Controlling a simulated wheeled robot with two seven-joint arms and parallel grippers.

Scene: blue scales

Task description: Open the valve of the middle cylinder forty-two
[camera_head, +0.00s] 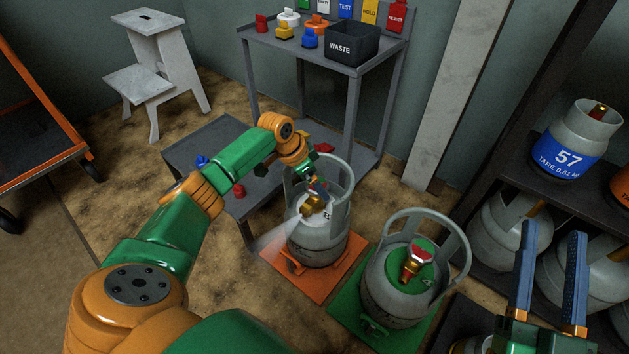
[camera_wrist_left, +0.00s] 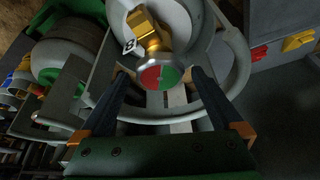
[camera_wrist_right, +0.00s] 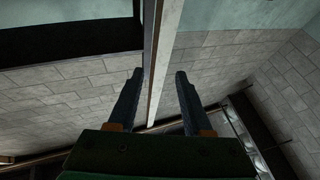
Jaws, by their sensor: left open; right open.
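A grey cylinder (camera_head: 318,238) with a collar stands on an orange scale (camera_head: 322,286) in the head view. A pale, spray-like streak (camera_head: 275,238) extends down-left from its brass valve (camera_head: 309,207). The number on its tag is unclear. My left gripper (camera_head: 318,183) is at this valve, inside the collar. In the left wrist view, the red and green knob (camera_wrist_left: 158,77) lies between the open left fingers (camera_wrist_left: 160,82), with the brass valve body (camera_wrist_left: 146,30) behind it; contact is unclear. My right gripper (camera_head: 551,230) is open and empty at lower right.
Shelves with cylinders, one marked 57 (camera_head: 568,150), are at right. A table with a WASTE bin (camera_head: 340,47) stands behind.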

